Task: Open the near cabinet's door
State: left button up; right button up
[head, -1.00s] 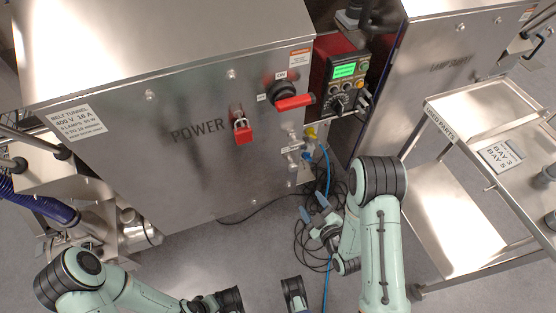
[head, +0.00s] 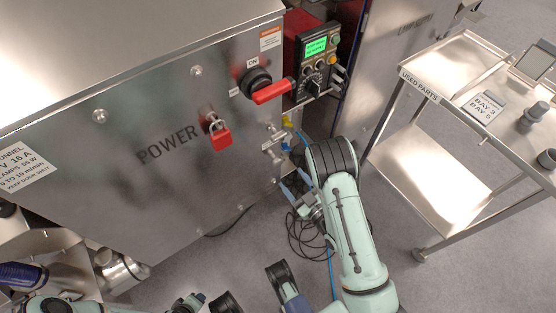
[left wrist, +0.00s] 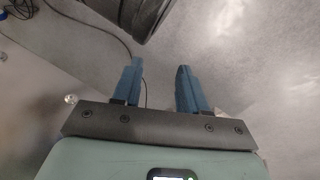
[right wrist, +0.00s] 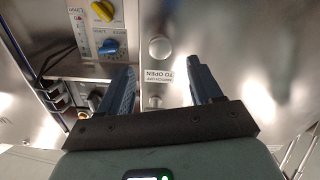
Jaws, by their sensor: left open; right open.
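The near cabinet (head: 150,180), brushed metal and marked POWER, fills the left of the head view. Its door appears shut. A red-handled rotary switch (head: 268,92) sits at its upper right, by an ON label. A red padlock (head: 220,137) hangs on the front. My right gripper (right wrist: 162,85) is open and empty, its blue fingers near the cabinet's lower right part. My left gripper (left wrist: 160,80) is open and empty, low over the floor.
A control box with a green screen (head: 316,52) is right of the switch. Yellow (right wrist: 103,11) and blue (right wrist: 110,47) knobs are beside the right fingers. Black cables (head: 305,235) lie on the floor. A USED PARTS cart (head: 415,160) stands right, with floor between.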

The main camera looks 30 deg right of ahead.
aim_at(279, 164)
pick_arm(q)
jog(key=shift+s+a+f+b, duration=0.15)
jog(key=shift+s+f+b, duration=0.4)
jog(key=shift+s+f, duration=0.2)
pick_arm(e)
jog(key=w, duration=0.9)
jog(key=shift+a+r, duration=0.1)
jog(key=shift+a, duration=0.25)
grip_shut()
